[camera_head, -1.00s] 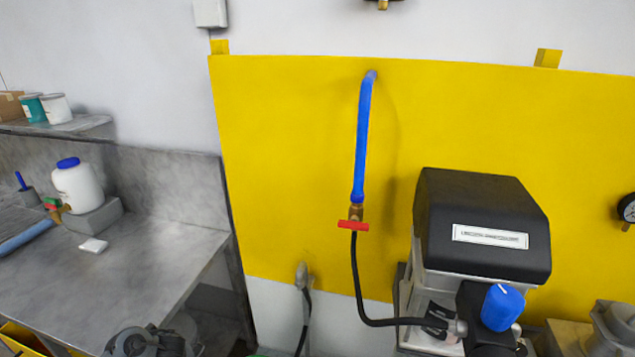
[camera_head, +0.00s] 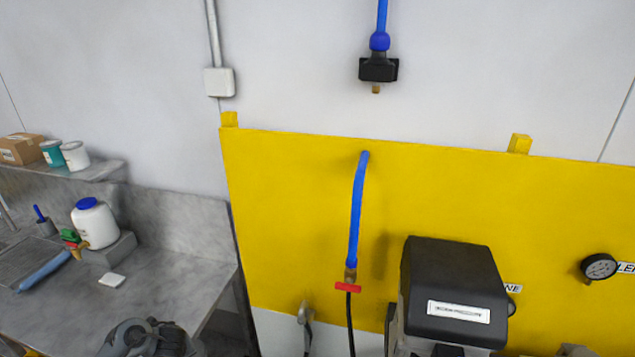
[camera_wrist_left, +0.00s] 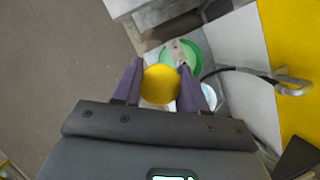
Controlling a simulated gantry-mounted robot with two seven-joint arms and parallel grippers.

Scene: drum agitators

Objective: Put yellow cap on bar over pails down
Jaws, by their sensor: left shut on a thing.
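In the left wrist view, a round yellow cap (camera_wrist_left: 161,85) sits between the two purple fingers of my left gripper (camera_wrist_left: 161,70). The gripper is shut on the cap, which hides part of what lies below it. A green round pail (camera_wrist_left: 196,57) shows beyond the fingertips, and a pale pail (camera_wrist_left: 211,96) shows partly behind the right finger. I cannot make out the bar over the pails. Neither the cap nor the pails show in the head view. My right gripper is in neither current view.
A yellow wall panel (camera_head: 290,220) carries a blue hose (camera_head: 356,215) with a red-handled valve (camera_head: 348,287). A black-topped machine (camera_head: 455,270) stands in front of it. A grey bench (camera_head: 165,270) with a white bottle (camera_head: 95,225) is at left. Grey floor (camera_wrist_left: 60,70) is clear.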

